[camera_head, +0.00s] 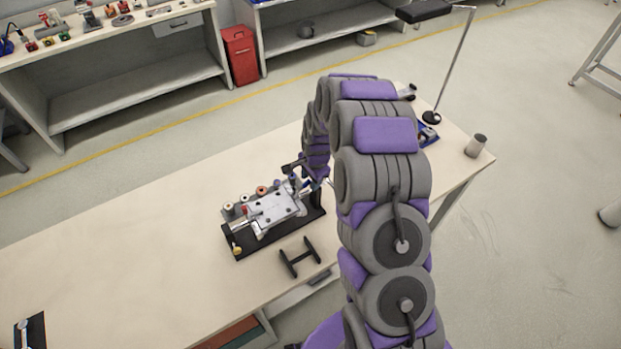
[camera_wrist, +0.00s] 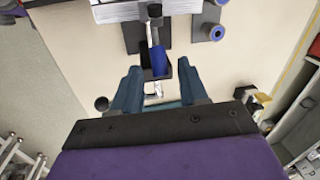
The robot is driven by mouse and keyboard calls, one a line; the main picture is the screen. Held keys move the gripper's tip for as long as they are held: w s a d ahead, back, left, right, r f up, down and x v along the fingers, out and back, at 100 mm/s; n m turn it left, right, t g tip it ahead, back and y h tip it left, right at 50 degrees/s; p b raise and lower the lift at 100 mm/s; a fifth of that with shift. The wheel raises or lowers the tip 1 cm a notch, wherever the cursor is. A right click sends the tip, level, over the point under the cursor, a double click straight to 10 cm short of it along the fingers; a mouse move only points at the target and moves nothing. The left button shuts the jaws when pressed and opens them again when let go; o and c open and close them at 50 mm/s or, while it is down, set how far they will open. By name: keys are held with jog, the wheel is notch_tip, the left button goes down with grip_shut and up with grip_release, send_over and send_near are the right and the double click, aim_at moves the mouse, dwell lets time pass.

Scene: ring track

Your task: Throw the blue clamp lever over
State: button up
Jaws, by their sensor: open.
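The blue clamp lever (camera_wrist: 158,58) shows in the wrist view. Its blue grip lies just ahead of and between the two fingers, and its metal shank runs up toward the fixture. My gripper (camera_wrist: 156,76) is open, with one finger to each side of the blue grip; I cannot tell whether either finger touches it. In the head view, the metal clamp fixture (camera_head: 272,207) sits on a black base on the bench, and my gripper (camera_head: 302,172) is at its back right end. My arm hides part of that end, and the lever is hard to make out there.
A black H-shaped stand (camera_head: 299,257) lies in front of the fixture. A grey cylinder (camera_head: 476,146) and a lamp base (camera_head: 431,118) stand at the bench's right end. The bench (camera_head: 130,262) is mostly clear left of the fixture. A red bin (camera_head: 240,55) stands behind.

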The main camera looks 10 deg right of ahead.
jog(key=shift+a, duration=0.1)
jog(key=shift+a, duration=0.3)
jog(key=c, duration=0.3)
jog(key=shift+d, duration=0.1)
grip_shut()
